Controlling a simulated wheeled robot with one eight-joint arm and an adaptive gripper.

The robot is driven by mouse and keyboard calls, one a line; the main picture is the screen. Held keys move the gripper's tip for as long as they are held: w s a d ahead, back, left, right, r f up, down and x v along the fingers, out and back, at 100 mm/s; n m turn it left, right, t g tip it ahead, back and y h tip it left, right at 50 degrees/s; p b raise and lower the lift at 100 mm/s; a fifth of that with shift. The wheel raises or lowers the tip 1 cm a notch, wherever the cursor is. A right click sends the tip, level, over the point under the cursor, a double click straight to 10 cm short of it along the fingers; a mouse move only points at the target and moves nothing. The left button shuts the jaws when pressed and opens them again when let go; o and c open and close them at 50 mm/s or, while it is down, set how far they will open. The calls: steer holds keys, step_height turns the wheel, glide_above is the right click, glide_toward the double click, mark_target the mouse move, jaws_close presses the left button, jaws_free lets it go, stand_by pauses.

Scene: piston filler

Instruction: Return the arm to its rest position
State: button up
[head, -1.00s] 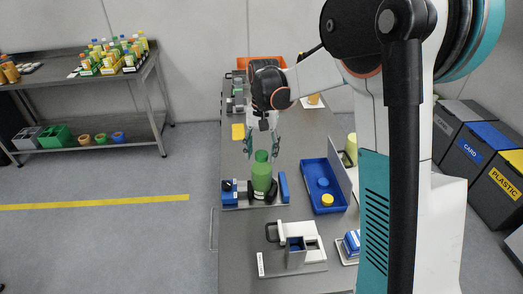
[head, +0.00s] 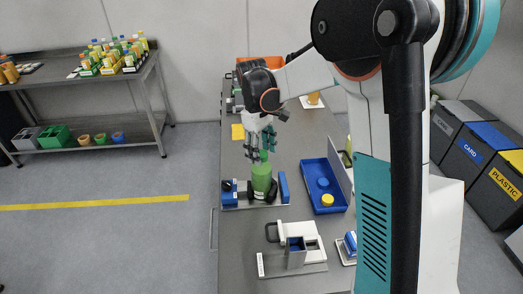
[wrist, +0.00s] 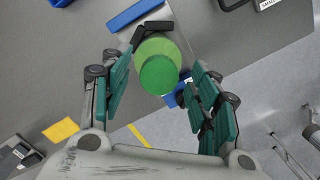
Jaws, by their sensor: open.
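My gripper (head: 258,143) is above the bench, just over and behind a green bottle (head: 261,181) in the head view. The bottle stands upright in a blue-and-grey holder (head: 229,196) on the bench. In the wrist view my gripper (wrist: 160,105) is open, with its teal-padded fingers spread. The green bottle's top (wrist: 159,75) shows between and beyond the fingertips, and nothing is held. The upper part of my arm crosses the right side of the head view and hides part of the bench.
A blue tray (head: 309,178) with blue and yellow caps lies right of the holder. A grey-and-white fixture (head: 297,247) stands nearer on the bench. An orange bin (head: 262,63) is at the far end. A shelf of bottles (head: 70,76) stands left, across open floor.

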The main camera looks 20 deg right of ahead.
steer(key=shift+n, duration=0.9)
steer(key=shift+c, duration=0.6)
steer(key=c, duration=1.1)
jaws_close()
